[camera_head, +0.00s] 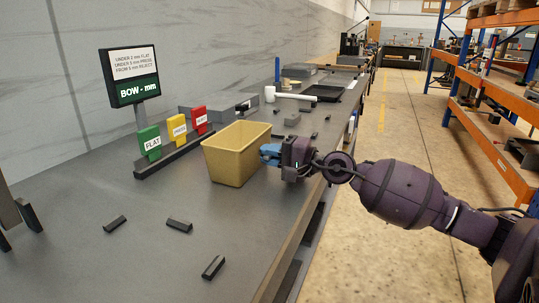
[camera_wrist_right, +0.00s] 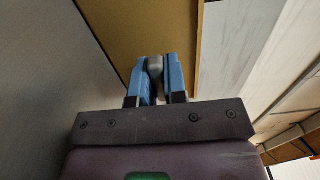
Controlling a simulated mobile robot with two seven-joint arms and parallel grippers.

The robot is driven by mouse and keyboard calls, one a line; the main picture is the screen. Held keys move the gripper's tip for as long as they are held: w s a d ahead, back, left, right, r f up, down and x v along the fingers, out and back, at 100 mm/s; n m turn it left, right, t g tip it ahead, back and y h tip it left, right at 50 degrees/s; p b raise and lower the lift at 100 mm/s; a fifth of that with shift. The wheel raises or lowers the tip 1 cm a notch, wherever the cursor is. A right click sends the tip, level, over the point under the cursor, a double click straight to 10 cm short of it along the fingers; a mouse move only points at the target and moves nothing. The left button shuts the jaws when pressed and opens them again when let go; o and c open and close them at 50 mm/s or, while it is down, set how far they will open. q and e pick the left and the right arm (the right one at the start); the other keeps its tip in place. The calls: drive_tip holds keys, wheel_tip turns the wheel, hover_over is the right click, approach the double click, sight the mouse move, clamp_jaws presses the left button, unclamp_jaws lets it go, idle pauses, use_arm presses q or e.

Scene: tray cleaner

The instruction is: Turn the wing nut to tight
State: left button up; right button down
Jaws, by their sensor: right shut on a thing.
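My right gripper (camera_head: 268,154) has blue fingers and is at the right side of a yellow bin (camera_head: 228,160) on the bench. In the right wrist view the fingers (camera_wrist_right: 156,82) are shut on a small grey piece (camera_wrist_right: 155,66), with the yellow bin wall (camera_wrist_right: 135,25) just beyond. I cannot tell from its shape whether this piece is the wing nut; the fingers hide most of it. No other wing nut can be made out. My left gripper (camera_head: 16,229) shows only partly at the left edge, its dark fingers apart and empty.
Several dark bars, one of them near the front (camera_head: 213,267), lie on the grey bench (camera_head: 110,265). Green, yellow and red signs (camera_head: 177,129) stand left of the bin, below a display (camera_head: 133,75). A white-headed mallet (camera_head: 290,96) lies farther back. The front bench is mostly clear.

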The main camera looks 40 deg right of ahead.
drive_tip(key=c, duration=1.2)
unclamp_jaws()
drive_tip(key=shift+o, duration=0.2)
drive_tip(key=shift+s+d+f, duration=0.1)
drive_tip(key=shift+s, duration=0.05)
drive_tip(key=shift+s+d, duration=0.1)
drive_tip(key=shift+s, duration=0.15)
drive_tip(key=v, duration=0.8)
drive_tip(key=shift+s+d, duration=0.15)
drive_tip(key=shift+s, duration=0.2)
drive_tip(key=shift+s+d, duration=0.2)
drive_tip(key=shift+s, duration=0.35)
